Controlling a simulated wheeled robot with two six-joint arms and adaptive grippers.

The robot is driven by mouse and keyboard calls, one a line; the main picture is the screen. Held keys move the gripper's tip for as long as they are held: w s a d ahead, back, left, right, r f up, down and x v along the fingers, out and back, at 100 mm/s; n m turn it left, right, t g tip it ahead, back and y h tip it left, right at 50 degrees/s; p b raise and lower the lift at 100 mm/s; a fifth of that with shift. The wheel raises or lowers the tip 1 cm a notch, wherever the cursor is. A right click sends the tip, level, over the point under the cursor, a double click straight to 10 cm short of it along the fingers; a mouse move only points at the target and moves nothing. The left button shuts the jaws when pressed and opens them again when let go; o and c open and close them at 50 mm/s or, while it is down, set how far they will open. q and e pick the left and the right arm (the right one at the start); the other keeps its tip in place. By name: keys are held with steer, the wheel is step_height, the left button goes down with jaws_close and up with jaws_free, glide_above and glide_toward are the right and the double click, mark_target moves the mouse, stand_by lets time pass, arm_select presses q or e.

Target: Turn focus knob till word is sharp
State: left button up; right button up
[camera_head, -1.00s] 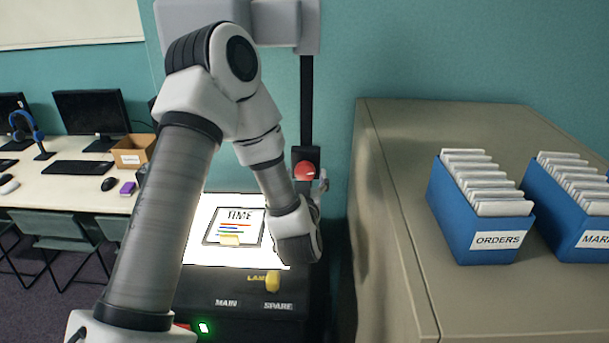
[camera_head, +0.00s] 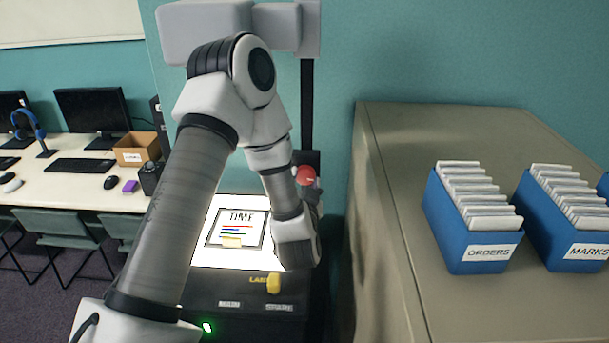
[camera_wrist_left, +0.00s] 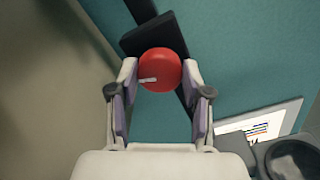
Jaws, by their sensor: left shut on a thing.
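The red focus knob (camera_head: 306,175) sits on the dark post of the overhead projector (camera_head: 240,312). My left gripper (camera_wrist_left: 160,72) is shut on the knob (camera_wrist_left: 160,69), one fingertip on each side, in the left wrist view. A pale pointer mark on the knob's face points left. In the head view, my left arm hides part of the post and the fingers. The lit projector stage (camera_head: 205,257) carries a framed sheet (camera_head: 237,228) with the word TIME and coloured lines. The projected word is not in view. My right gripper is not in view.
A yellow lamp knob (camera_head: 273,284) is on the projector's front, above labels that read MAIN and SPARE. A beige cabinet (camera_head: 385,180) with blue file boxes (camera_head: 484,255) stands close on the right. A desk with monitors is at left.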

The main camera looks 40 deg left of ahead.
arm_select(q)
steer(key=o, duration=1.2)
steer(key=shift+c, duration=0.2)
step_height(320, 180, up, 10)
steer(key=shift+w, duration=0.1)
